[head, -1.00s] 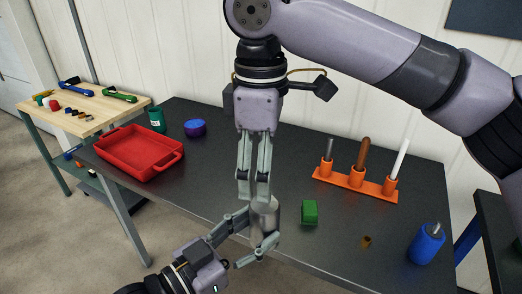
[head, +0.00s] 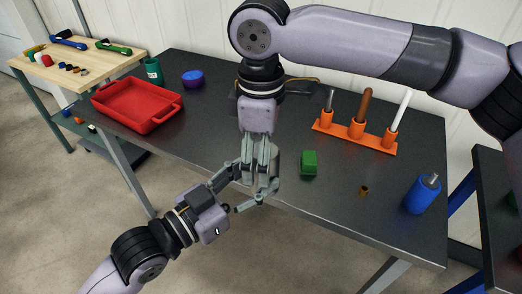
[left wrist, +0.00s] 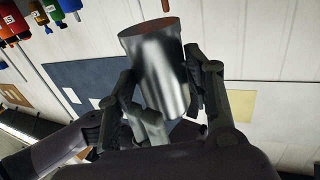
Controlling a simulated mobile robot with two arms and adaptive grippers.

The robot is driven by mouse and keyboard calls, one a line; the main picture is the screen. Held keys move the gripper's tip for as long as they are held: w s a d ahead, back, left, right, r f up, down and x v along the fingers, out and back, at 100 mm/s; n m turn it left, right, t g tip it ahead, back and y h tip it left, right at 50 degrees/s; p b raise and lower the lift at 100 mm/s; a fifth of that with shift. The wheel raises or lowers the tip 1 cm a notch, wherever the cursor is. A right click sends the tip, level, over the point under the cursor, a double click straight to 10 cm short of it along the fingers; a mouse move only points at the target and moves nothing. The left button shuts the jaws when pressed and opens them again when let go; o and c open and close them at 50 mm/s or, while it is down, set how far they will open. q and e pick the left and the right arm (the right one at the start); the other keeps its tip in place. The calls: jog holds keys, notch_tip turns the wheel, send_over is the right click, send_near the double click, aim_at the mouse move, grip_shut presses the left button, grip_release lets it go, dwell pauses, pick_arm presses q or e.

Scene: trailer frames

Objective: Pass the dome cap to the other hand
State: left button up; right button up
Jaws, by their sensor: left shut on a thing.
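The dome cap (head: 264,183) is a shiny grey metal cylinder near the front edge of the table in the head view. My left gripper (head: 244,194) comes from the lower left and is shut on it. In the left wrist view the cap (left wrist: 158,62) stands out between the two dark fingers of my left gripper (left wrist: 166,95). My right gripper (head: 257,172) points down from above, its fingertips at the cap and overlapping it in the picture. Whether they touch or grip it cannot be told. Part of the cap is hidden by the fingers.

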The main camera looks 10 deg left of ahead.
jog(key=shift+w, duration=0.1)
jog(key=c, duration=1.2)
pick_arm(q)
jog(key=o, duration=1.3)
jog(key=shift+f, duration=0.1)
